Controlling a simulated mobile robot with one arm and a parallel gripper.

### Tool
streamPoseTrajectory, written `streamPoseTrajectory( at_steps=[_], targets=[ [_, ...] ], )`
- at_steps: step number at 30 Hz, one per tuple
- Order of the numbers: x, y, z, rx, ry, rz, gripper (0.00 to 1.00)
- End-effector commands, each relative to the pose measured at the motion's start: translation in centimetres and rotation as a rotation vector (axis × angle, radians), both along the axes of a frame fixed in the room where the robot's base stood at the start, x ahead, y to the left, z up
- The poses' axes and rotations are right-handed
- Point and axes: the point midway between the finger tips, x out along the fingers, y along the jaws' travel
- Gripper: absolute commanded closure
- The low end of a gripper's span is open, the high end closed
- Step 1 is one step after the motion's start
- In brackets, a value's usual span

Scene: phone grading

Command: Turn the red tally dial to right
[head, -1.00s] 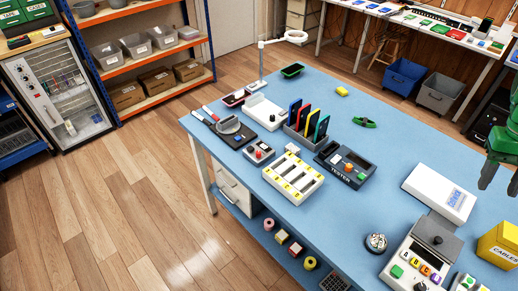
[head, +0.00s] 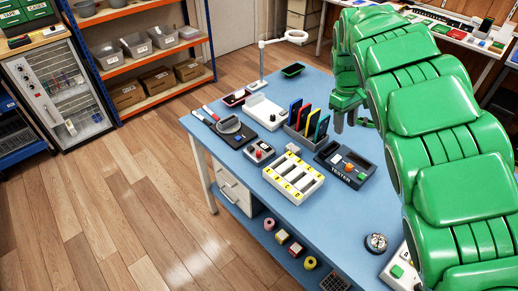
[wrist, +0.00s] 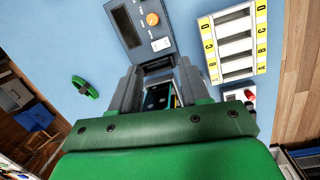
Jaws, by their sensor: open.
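A small grey box (head: 260,152) with a red knob (head: 259,154), which looks like the red tally dial, sits near the table's left edge in the head view. It is in front of the phone rack. In the wrist view, a partly covered red-and-white item (wrist: 249,94) by my gripper's right side may be the same unit. My gripper (head: 352,122) is open and points down over the table, to the right of the rack and well apart from the red knob. The wrist view shows nothing held between the fingers (wrist: 158,72). The dial's setting is too small to read.
A rack of upright coloured phones (head: 303,135), the tester (head: 345,168) and a white tray with yellow labels (head: 293,190) stand around the box. A lamp (head: 262,65) rises at the back left. My green arm hides much of the table's right side.

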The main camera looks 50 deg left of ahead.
Motion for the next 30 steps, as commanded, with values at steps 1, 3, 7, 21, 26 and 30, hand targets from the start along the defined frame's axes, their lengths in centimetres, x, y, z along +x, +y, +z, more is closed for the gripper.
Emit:
streamPoseTrajectory(
  at_steps=[1,3,7,21,26,30],
  targets=[
    [-1.0,2.3,-0.9,0.008,0.010,0.061,0.54],
    [-2.4,5.1,-2.1,0.019,0.029,0.143,0.54],
    [-5.7,10.4,-4.2,0.044,0.062,0.300,0.54],
    [-15.6,20.5,-8.3,0.119,0.152,0.651,0.54],
    [-15.8,20.6,-8.9,0.121,0.154,0.657,0.54],
    [-15.9,20.5,-10.1,0.118,0.156,0.655,0.54]
  ],
)
